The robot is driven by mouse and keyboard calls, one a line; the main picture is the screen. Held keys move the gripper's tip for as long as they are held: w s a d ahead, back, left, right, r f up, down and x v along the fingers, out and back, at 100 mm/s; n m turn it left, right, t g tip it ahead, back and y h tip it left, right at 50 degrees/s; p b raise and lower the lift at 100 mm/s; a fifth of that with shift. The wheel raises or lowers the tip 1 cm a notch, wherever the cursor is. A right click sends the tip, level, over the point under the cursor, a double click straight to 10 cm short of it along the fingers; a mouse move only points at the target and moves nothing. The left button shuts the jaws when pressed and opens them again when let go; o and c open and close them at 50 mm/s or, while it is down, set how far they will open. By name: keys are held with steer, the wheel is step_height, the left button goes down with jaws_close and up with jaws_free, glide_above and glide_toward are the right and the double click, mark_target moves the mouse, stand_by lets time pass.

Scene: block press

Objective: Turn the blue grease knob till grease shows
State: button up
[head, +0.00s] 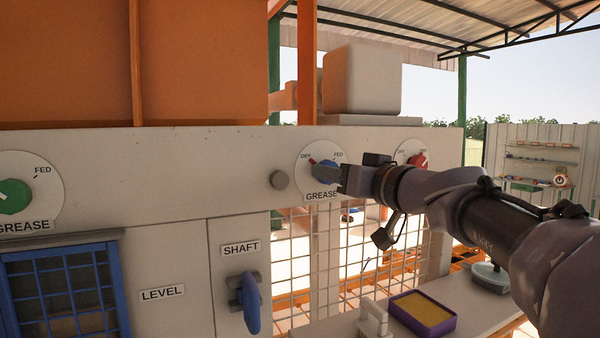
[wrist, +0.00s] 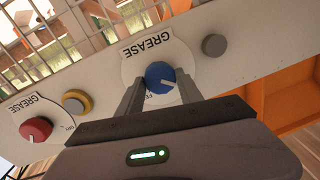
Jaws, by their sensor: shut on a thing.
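The blue grease knob (head: 323,174) sits on a round white dial (head: 304,182) marked DRY at upper left and FED at upper right, with GREASE below. My gripper (head: 338,177) reaches it from the right and hides part of the dial. In the wrist view, seen upside down, the blue knob (wrist: 160,74) is between the two fingers of my gripper (wrist: 160,86), which are shut on it. Its white pointer line runs right and slightly down in that view, toward the dial's DRY side.
A green knob (head: 12,197) and a red knob (head: 418,160) have similar dials on either side. A grey round button (head: 279,180) is left of the blue knob's dial. Below are a blue shaft handle (head: 250,302) and a purple tray (head: 449,326) with yellow filling on a ledge.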

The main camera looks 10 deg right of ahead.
steer(key=c, duration=0.7)
steer(key=shift+f, duration=0.1)
steer(key=m+b, duration=0.4)
steer(key=m, duration=0.5)
steer(key=m+t+h+b, duration=0.1)
steer(key=m+b, duration=0.3)
steer(key=m, duration=0.6)
steer(key=shift+a+m+t+b, duration=0.15)
steer(key=shift+m+t+b, duration=0.15)
steer(key=shift+b, duration=0.1)
steer(key=shift+m, duration=0.3)
